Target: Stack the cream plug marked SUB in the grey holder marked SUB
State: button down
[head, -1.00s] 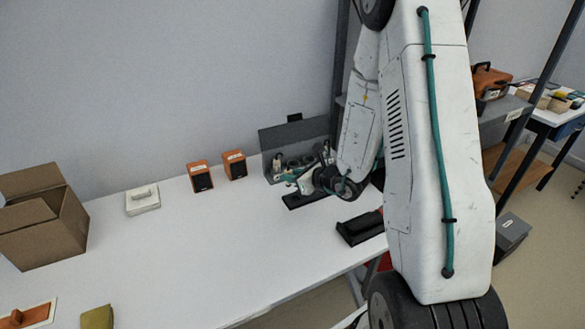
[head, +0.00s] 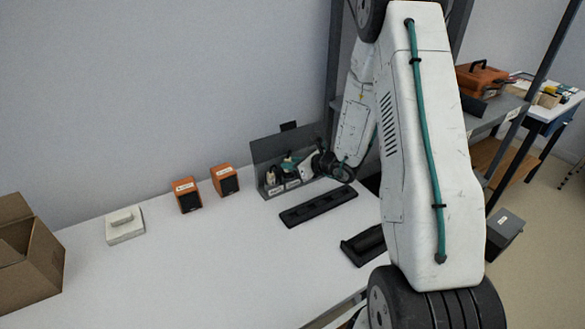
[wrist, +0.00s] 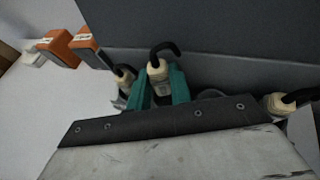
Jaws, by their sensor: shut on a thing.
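A cream plug (wrist: 157,80) with a black hooked cable sits between the teal fingers of my gripper (wrist: 160,90) in the wrist view. My gripper is shut on it; its marking is not readable. In the head view my gripper (head: 291,165) is at the grey rack (head: 262,150) with a tall back panel, at the back of the table. Other cream plugs with black cables stand left (wrist: 122,76) and right (wrist: 279,104) of it in the wrist view. A grey round holder rim (wrist: 211,93) shows just right of the fingers. Small labels on the rack front are too small to read.
A long black strip (head: 318,205) lies in front of the rack, and a black tray (head: 364,246) is nearer. The middle of the table is clear.

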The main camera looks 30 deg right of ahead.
jog(key=shift+f, duration=1.3)
jog(key=shift+f, duration=0.15)
jog(key=shift+f, duration=0.2)
jog(key=c, duration=1.3)
grip_release()
jog(key=shift+o, duration=0.2)
jog(key=shift+r, duration=0.1)
